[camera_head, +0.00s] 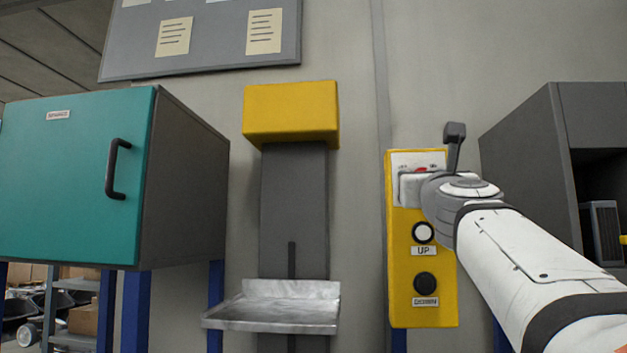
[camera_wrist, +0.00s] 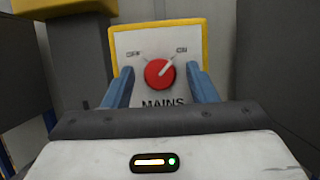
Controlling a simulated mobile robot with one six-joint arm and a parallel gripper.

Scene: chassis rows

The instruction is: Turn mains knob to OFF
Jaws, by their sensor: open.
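The red mains knob (camera_wrist: 159,73) is on a white plate at the top of the yellow control panel (camera_head: 422,310). In the wrist view its white pointer line aims up and right, towards the ON label (camera_wrist: 182,50). The OFF label (camera_wrist: 133,54) is at the upper left. My gripper (camera_wrist: 160,85) is open, with one blue finger to each side of the knob in the picture; I cannot tell whether they touch it. In the head view my wrist hides most of the knob, and only a sliver of red shows.
Below on the panel are a white UP button (camera_head: 423,233) and a black lower button (camera_head: 425,283). A grey column with a yellow head (camera_head: 291,113) and metal tray (camera_head: 275,312) stands left. A teal cabinet (camera_head: 75,180) is further left; a dark open cabinet (camera_head: 535,150) is right.

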